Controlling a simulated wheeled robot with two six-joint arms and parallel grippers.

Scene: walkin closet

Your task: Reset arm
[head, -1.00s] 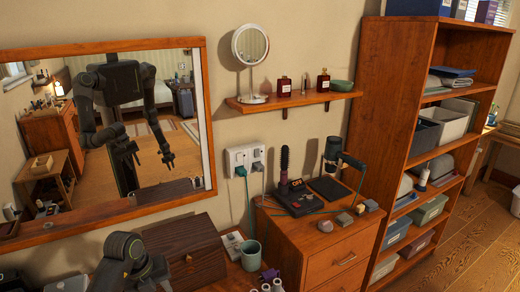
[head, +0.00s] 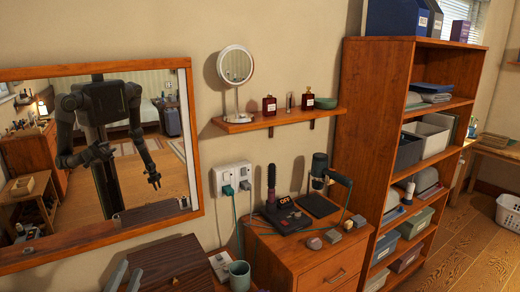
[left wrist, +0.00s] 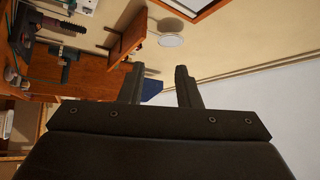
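The mirror (head: 100,165) reflects my body and both arms. My right gripper is seen only as a small reflection there, too small to judge its fingers.
A wooden cabinet (head: 318,272) with a hair tool stand (head: 286,215) and cables stands beside the box. A green mug (head: 239,275) is near the front. A wall shelf (head: 280,119) holds a round mirror and bottles. A tall shelf unit (head: 368,130) stands right; open floor lies beyond.

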